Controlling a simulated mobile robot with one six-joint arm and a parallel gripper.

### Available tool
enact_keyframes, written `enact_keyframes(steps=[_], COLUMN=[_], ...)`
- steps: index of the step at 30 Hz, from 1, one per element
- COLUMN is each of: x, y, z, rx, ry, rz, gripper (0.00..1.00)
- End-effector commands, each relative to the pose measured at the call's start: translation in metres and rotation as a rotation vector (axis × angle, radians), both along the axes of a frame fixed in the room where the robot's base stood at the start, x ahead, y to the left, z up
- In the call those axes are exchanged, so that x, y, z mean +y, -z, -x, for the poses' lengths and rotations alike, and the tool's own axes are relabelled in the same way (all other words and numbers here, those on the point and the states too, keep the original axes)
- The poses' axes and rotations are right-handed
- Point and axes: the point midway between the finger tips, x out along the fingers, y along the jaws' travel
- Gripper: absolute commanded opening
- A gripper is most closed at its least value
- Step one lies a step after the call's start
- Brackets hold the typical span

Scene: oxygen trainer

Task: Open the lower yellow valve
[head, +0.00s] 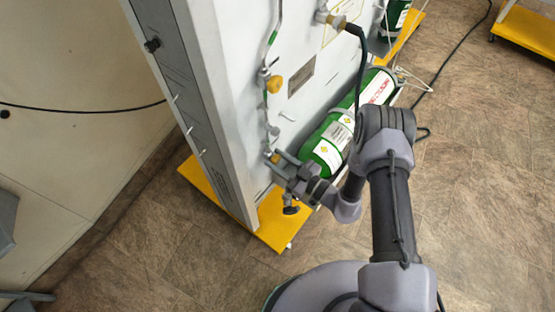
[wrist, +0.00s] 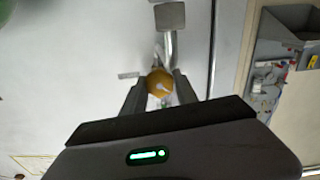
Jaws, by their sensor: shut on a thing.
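The lower yellow valve (head: 275,158) is low on the grey panel, at the end of the pipe line. In the wrist view its round yellow knob (wrist: 160,83) sits between my two fingers. My gripper (head: 272,164) is at the panel and shut on this knob, and the fingers partly cover it in the head view. The upper yellow valve (head: 274,84) is higher on the same pipe, clear of my gripper.
A green cylinder (head: 327,150) lies against the panel just right of my gripper. A black hose (head: 361,70) hangs down near my arm. The yellow base (head: 275,225) of the panel juts out below. Tiled floor (head: 480,200) on the right is clear.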

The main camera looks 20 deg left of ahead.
Motion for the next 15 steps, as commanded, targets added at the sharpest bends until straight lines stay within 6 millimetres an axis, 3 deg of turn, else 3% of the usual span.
enact_keyframes(steps=[10,11,13,15], x=[-0.0001,-0.0001,-0.0001,0.0], y=[0.0006,0.0006,0.0005,0.0004], z=[0.0006,0.0006,0.0005,0.0004], rx=[-0.065,-0.065,-0.065,-0.065], ry=[-0.001,-0.001,-0.001,-0.001], rz=[0.028,0.028,0.028,0.028], gripper=[0.0,0.41,0.55,0.57])
